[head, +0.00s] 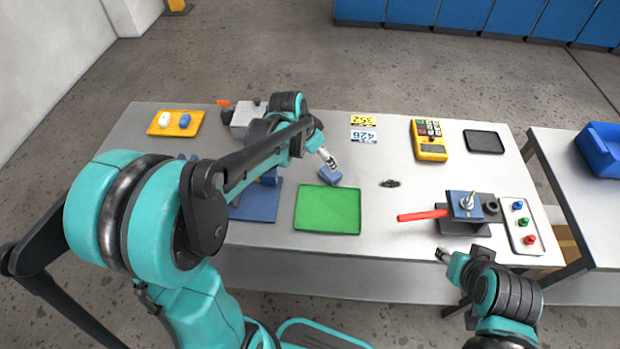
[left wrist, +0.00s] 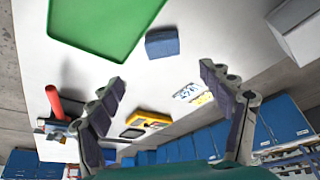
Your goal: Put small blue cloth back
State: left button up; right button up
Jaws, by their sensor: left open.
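The small blue cloth (head: 330,176) is a folded block lying on the grey table beside the far right corner of the green tray (head: 327,210). In the left wrist view the cloth (left wrist: 162,43) lies beyond my fingertips, near the green tray (left wrist: 105,22). My left gripper (head: 328,160) is open and empty, just behind and above the cloth; its spread fingers (left wrist: 162,78) show in the wrist view. My right gripper (head: 444,255) is off the table's front edge, apart from everything; its jaws are too small to read. A yellow tray (head: 163,130) holds a white and a blue item.
A blue mat (head: 256,206) lies left of the green tray, partly behind my left arm. A valve with a red handle (head: 422,215) stands at the right. A yellow meter (head: 428,140) and labels (head: 363,136) lie farther back. Table between labels and valve is mostly clear.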

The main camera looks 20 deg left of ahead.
pick_arm(q)
jog(key=s+d+r+n+t+y, duration=0.1)
jog(key=s+r+n, duration=0.1)
jog(key=s, duration=0.8)
jog(key=s+d+r+n+t+y, duration=0.1)
jog(key=s+r+n+t, duration=0.1)
jog(key=s, duration=0.7)
jog(key=shift+s+r+n, duration=0.3)
jog(key=shift+s+n, duration=0.05)
jog(key=shift+n, duration=0.25)
jog(key=shift+f, duration=0.1)
jog(key=shift+f+b, duration=0.8)
jog(key=shift+b, duration=0.1)
